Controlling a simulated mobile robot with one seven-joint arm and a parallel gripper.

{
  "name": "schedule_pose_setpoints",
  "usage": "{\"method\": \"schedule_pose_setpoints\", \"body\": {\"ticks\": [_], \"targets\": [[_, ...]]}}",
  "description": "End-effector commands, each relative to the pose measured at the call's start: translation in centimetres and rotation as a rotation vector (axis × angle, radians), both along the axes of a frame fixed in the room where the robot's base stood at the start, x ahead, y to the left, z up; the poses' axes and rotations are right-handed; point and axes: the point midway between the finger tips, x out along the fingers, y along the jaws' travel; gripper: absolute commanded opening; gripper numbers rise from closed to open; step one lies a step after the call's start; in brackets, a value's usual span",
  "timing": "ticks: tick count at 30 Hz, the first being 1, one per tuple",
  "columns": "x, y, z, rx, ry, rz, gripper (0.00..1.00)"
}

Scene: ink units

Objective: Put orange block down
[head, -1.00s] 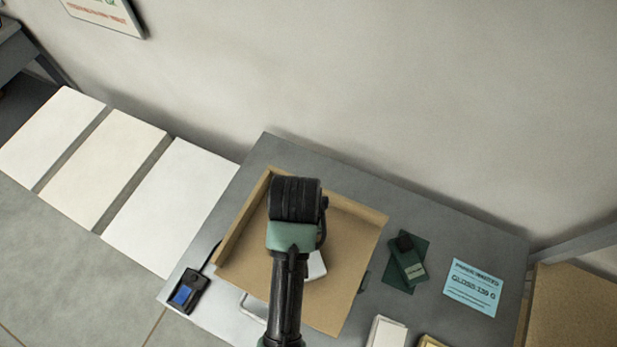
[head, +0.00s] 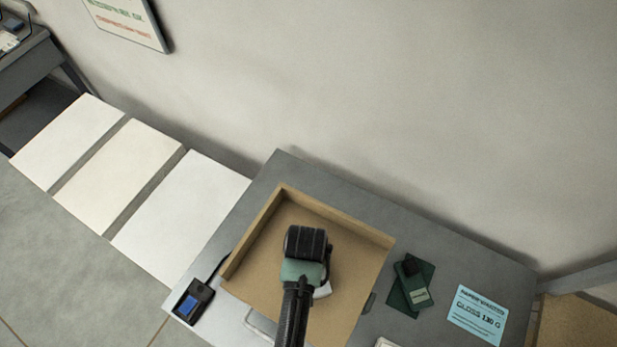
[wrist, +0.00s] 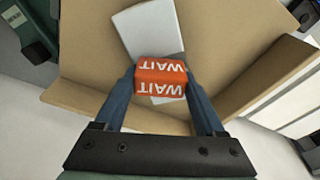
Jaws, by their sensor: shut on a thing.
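The orange block (wrist: 160,78), with the white word WAIT on its faces, is between the two fingers of my gripper (wrist: 160,88) in the wrist view. The fingers are shut on its left and right sides. Behind it lies the brown tray (wrist: 95,50) with low walls, and a white flat piece (wrist: 148,32) inside it. In the head view my wrist hangs over the tray (head: 258,232) and hides the block and the fingertips. The gap between block and tray floor cannot be told.
The tray sits on a grey table (head: 440,250). Beside it are a small black device with a blue screen (head: 194,301), a dark green item (head: 411,284) and a blue GLOSS label (head: 477,313). White stacks (head: 180,220) stand left of the table.

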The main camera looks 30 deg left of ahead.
Motion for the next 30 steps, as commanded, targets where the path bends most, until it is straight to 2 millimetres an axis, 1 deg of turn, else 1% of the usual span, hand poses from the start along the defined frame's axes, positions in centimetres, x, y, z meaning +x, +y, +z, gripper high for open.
{"method": "schedule_pose_setpoints", "body": {"ticks": [2, 3, 7, 14, 19, 23, 30], "targets": [[0.0, 0.0, -0.3, 0.0, 0.0, 0.0, 0.16], [0.0, 0.0, -0.3, 0.0, 0.001, 0.0, 0.77], [0.0, 0.0, -0.2, 0.0, 0.0, 0.0, 1.0], [0.0, 0.0, -0.1, 0.0, 0.0, 0.0, 1.0], [-0.1, 0.0, 0.9, 0.0, -0.001, 0.0, 1.0], [-0.3, -0.1, 2.8, 0.001, -0.003, -0.001, 1.0], [-0.9, -0.4, 7.4, 0.002, -0.005, 0.0, 1.0]]}}
